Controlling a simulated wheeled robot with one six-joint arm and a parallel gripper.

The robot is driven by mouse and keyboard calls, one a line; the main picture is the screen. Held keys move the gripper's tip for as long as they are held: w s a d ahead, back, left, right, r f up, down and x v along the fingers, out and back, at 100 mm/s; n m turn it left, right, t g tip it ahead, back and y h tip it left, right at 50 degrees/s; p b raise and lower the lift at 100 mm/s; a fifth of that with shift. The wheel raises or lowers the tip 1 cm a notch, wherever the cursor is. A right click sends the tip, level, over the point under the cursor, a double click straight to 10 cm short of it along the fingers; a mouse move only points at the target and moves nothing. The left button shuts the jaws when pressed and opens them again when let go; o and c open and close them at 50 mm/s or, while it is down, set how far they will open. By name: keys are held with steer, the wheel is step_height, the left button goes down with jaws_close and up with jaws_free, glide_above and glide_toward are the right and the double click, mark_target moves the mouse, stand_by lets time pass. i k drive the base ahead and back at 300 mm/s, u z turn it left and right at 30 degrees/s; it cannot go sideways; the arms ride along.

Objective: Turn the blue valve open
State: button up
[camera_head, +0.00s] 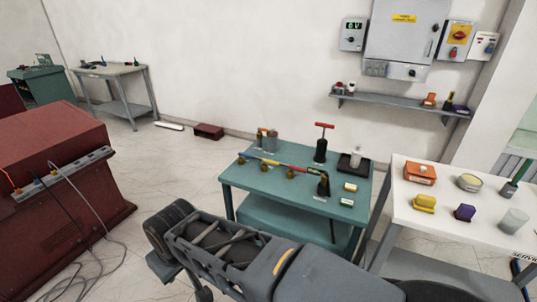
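A row of small brass valves with coloured handles stands on the teal table (235,182) in the head view. The blue valve (243,155) seems to be the small blue piece at the left end of this row. It is too small to tell how its handle is turned. A yellow handle (258,158) and a red handle (286,166) sit to its right, with a green piece (314,171) beyond. My grey arm crosses the bottom of the view, in front of the table and apart from the valves. I cannot make out my gripper's fingers.
A white table (410,182) with small boxes and a cup stands close on the right. A red cabinet (70,185) with a power strip (65,173) and loose cables (85,262) is on the left. Open floor (165,165) lies left of the teal table.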

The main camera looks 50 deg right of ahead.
mark_target(241, 154)
steer(key=z, duration=1.25)
steer(key=k, duration=0.35)
steer(key=z, duration=0.4)
steer(key=i, duration=0.75)
steer(key=u, duration=0.75)
steer(key=i, duration=0.3)
steer(key=u, duration=0.35)
